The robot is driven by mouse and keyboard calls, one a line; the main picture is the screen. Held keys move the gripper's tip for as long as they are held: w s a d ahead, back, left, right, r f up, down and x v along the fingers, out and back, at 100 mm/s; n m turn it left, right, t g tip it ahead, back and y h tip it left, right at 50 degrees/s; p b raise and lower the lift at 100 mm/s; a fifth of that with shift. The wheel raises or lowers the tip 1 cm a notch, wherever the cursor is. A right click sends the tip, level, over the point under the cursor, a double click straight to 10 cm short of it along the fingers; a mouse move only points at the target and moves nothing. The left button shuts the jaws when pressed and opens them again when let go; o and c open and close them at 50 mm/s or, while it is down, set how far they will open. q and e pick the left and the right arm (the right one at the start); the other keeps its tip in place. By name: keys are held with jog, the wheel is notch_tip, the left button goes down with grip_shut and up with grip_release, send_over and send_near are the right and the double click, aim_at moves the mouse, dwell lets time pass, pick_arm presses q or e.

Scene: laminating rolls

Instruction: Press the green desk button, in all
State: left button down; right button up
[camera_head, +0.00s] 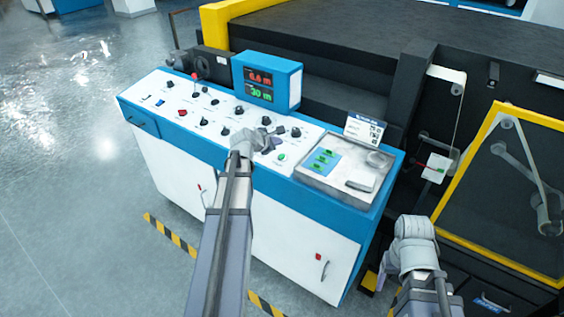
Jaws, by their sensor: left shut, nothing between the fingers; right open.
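The desk (158,127) is a blue and white control console with a sloped white top full of knobs and buttons. A small green button (281,157) sits near the right end of this top. My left gripper (272,144) is shut and empty, just behind and left of the green button in the picture. I cannot tell whether it touches the panel.
A blue display box (267,80) with red and green digits stands at the desk's back edge. A grey tray (355,197) with a blue card (323,160) lies right of the panel. A dark machine with a yellow-framed guard (467,147) stands at the right. Open floor lies left.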

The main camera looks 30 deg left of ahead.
aim_at(282, 157)
pick_arm(q)
jog(key=f+b, duration=0.2)
jog(key=w+f+b, duration=0.1)
jog(key=f, duration=0.1)
jog(key=shift+f+b, duration=0.35)
jog(key=shift+f, duration=0.05)
pick_arm(e)
notch_tip(282, 157, down, 5)
jog(key=shift+r, duration=0.1)
dwell(1.3)
pick_arm(q)
jog(key=shift+f+b, duration=0.4)
pick_arm(e)
jog(key=shift+f, duration=0.4)
